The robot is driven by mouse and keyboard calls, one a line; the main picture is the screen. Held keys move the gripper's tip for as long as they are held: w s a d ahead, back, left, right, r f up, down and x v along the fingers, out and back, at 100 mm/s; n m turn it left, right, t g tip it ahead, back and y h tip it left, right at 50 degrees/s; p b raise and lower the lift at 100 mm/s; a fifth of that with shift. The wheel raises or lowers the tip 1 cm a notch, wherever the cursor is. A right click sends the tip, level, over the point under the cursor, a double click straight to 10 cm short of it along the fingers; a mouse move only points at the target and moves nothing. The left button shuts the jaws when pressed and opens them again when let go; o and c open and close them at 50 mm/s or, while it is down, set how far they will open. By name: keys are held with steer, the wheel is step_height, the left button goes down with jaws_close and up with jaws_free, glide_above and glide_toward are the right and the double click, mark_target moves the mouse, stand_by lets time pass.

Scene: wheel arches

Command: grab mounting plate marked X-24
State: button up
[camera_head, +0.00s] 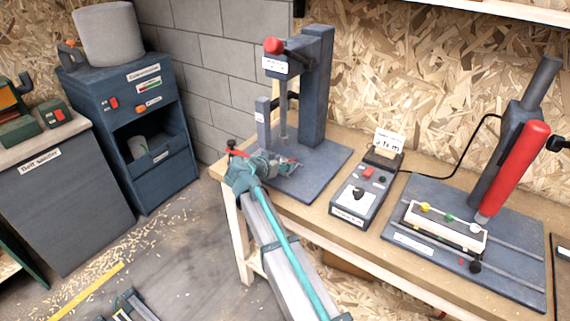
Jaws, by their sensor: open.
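No marking X-24 is readable, and I cannot tell which thing is the mounting plate. My gripper (290,165) is open, low over the dark base plate (318,176) of the press (316,88) at the left end of the workbench. It is close to the foot of the press's vertical rod. The fingers are small and partly merge with the dark base, so I cannot tell whether they touch anything. My teal and grey arm hides the bench's front left part.
A control box (362,192) with a small sign stands right of the press. Further right, a red-handled tool (515,165) stands over a light block (445,228) with coloured knobs. A blue cabinet (125,110) and belt sander (60,190) stand left. Open floor lies between.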

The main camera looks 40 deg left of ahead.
mark_target(291, 160)
steer(key=p+x, duration=0.2)
steer(key=x, duration=0.3)
steer(key=shift+w+d, duration=0.1)
steer(key=shift+w+f, duration=0.15)
jaws_close()
